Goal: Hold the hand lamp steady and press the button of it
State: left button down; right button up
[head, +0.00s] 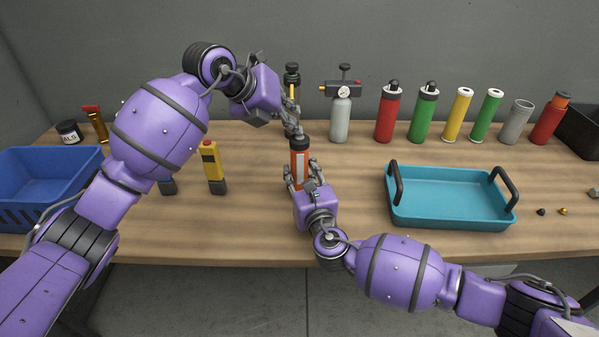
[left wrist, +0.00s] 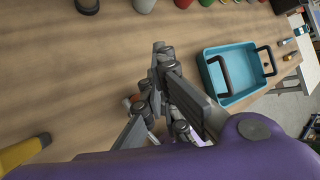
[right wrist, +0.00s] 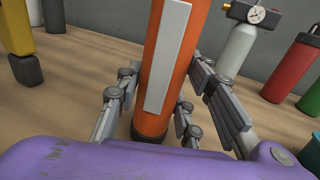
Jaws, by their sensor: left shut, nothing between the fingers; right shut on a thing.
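The hand lamp is an orange upright cylinder (head: 299,158) with a dark cap and a pale strip, standing near the middle of the table. It fills the centre of the right wrist view (right wrist: 160,75). My right gripper (head: 299,180) is shut on its lower body, fingers on both sides. My left gripper (head: 297,132) is shut and empty, pointing down at the lamp's dark top. In the left wrist view its closed fingertips (left wrist: 162,52) hide most of the lamp. I cannot tell whether they touch the cap. The button is hidden.
A yellow lamp-like item (head: 212,165) stands left of the lamp. A teal tray (head: 450,215) with dark handles is at right, a blue basket (head: 50,165) at far left. A grey gauge bottle (head: 340,118) and several colored cylinders line the back.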

pick_arm(q)
jog(key=shift+r, duration=0.5)
jog(key=shift+r, duration=0.1)
notch_tip(320, 180, up, 6)
jog(key=shift+f, duration=0.1)
dwell(0.4)
pick_arm(e)
jog(key=o, duration=1.4)
